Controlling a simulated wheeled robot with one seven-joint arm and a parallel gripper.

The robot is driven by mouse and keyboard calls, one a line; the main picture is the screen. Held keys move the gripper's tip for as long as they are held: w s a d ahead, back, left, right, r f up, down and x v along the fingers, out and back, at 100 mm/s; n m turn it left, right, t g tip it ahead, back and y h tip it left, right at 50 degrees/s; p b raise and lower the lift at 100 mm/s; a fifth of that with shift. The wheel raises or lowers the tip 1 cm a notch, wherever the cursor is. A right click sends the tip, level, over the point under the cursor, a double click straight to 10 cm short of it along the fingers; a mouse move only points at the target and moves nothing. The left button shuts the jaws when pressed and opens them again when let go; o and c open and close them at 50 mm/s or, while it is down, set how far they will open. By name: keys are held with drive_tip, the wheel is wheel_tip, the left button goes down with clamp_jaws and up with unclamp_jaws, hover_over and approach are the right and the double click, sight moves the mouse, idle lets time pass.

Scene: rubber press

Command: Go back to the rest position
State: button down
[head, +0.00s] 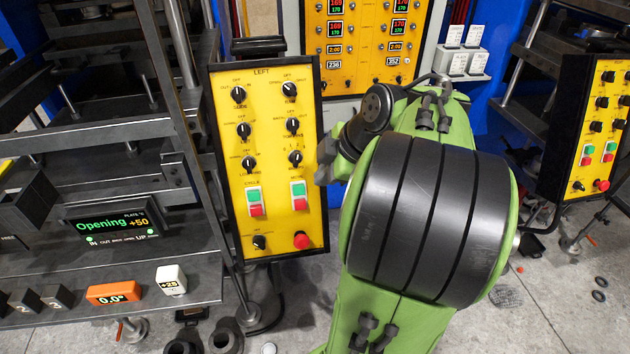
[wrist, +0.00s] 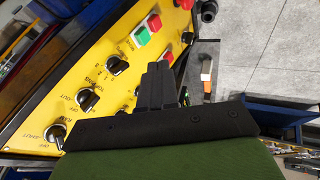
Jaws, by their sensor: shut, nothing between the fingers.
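My gripper (head: 325,163) is at the right edge of the yellow LEFT control panel (head: 268,215) in the head view, partly hidden by my green and black arm. In the wrist view its dark fingers (wrist: 160,84) are together with nothing between them. They overlap the panel (wrist: 95,65), which lies slantwise there with its knobs and green and red buttons. I cannot tell whether the fingertips touch the panel. On the panel the red round knob (head: 301,241) sits low at the right.
A press with a display reading "Opening +50" (head: 112,224) stands at the left. An orange readout (head: 114,293) is on its front ledge. A second yellow panel (head: 603,120) stands at the right. A yellow cabinet (head: 366,80) is behind. Grey floor (head: 575,315) shows at the lower right.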

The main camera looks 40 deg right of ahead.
drive_tip(key=shift+r, duration=0.35)
drive_tip(key=shift+s, duration=0.1)
idle(0.3)
drive_tip(key=a+m, duration=0.4)
drive_tip(key=a, duration=1)
drive_tip(key=s+a+f+m, duration=0.2)
drive_tip(key=s+a+m, duration=0.4)
drive_tip(key=s, duration=0.3)
drive_tip(key=shift+a+f+g+h, duration=0.25)
drive_tip(key=shift+a+g+h, duration=0.05)
drive_tip(key=shift+a, duration=0.35)
